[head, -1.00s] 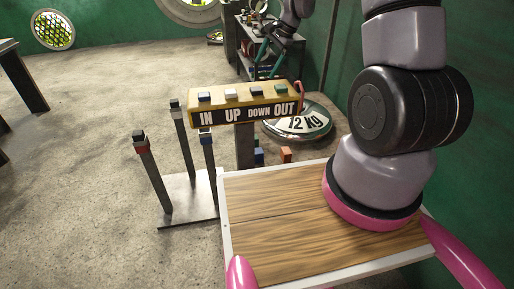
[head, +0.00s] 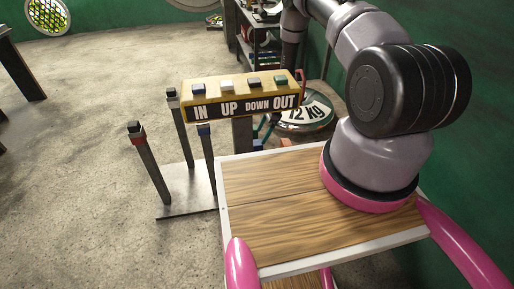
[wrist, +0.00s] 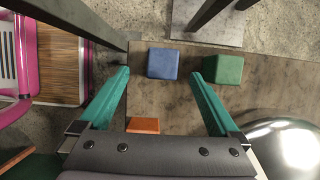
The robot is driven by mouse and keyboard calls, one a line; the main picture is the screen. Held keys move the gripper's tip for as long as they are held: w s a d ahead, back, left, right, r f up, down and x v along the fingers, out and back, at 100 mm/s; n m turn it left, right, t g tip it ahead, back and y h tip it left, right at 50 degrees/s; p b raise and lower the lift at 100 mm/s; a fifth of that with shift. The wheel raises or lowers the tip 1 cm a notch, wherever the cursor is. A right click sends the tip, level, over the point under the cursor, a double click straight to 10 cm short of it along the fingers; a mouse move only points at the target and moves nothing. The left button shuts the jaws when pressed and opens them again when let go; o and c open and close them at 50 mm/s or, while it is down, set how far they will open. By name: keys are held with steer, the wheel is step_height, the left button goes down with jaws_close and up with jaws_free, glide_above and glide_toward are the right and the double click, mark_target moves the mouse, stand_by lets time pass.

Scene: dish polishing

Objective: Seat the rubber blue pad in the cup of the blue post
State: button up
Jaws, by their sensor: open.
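The blue pad (wrist: 163,63) is a small block lying on a flat brown-grey surface in the wrist view. My gripper (wrist: 160,74) is open, its teal fingers on either side of the blue pad in the picture. The height of the fingers above it cannot be told. In the head view my gripper is mostly hidden behind the yellow sign. The blue post (head: 206,157) stands upright on a grey base plate, with a blue band near its top. I cannot see inside its cup.
A green block (wrist: 223,70) lies close beside the right finger, and an orange block (wrist: 143,125) lies nearer the wrist. Red-banded (head: 151,168) and pale-banded (head: 182,127) posts stand near the blue post.

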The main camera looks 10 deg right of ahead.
mark_target(257, 142)
steer(key=x, duration=0.6)
steer(key=shift+w+a+f, duration=0.1)
steer(key=shift+w+f, duration=0.15)
steer(key=shift+f, duration=0.15)
jaws_close()
steer(key=shift+r, duration=0.15)
